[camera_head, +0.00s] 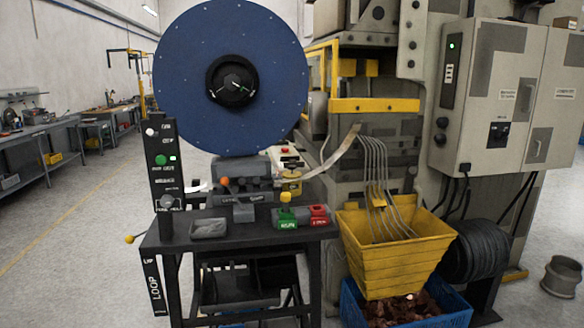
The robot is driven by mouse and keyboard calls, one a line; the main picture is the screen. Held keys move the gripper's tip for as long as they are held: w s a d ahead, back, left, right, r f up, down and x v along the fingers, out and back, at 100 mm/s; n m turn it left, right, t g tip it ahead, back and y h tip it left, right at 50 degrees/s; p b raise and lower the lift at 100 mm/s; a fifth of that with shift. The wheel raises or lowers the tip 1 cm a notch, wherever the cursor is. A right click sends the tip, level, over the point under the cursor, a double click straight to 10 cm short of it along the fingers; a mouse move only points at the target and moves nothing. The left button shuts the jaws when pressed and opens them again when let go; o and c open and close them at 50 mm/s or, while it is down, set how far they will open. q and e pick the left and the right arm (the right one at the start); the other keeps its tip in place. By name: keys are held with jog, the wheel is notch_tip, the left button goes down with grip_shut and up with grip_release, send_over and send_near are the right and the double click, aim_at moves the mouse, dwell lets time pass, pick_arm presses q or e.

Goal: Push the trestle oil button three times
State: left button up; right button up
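A dark trestle table (250,232) stands in front of the press, with a large blue reel disc (185,70) above it. On the table top are a green block (287,222) with a yellow top and a red block (319,217). An orange ball knob (225,182) stands behind them. The labels are too small to read, so I cannot tell which is the oil button. Neither gripper is in view.
A yellow hopper (395,262) and a blue crate (350,312) of copper scrap stand right of the table. A yellow-tipped lever (130,239) sticks out left. A grey cabinet (490,95) is at right. The floor at left is clear.

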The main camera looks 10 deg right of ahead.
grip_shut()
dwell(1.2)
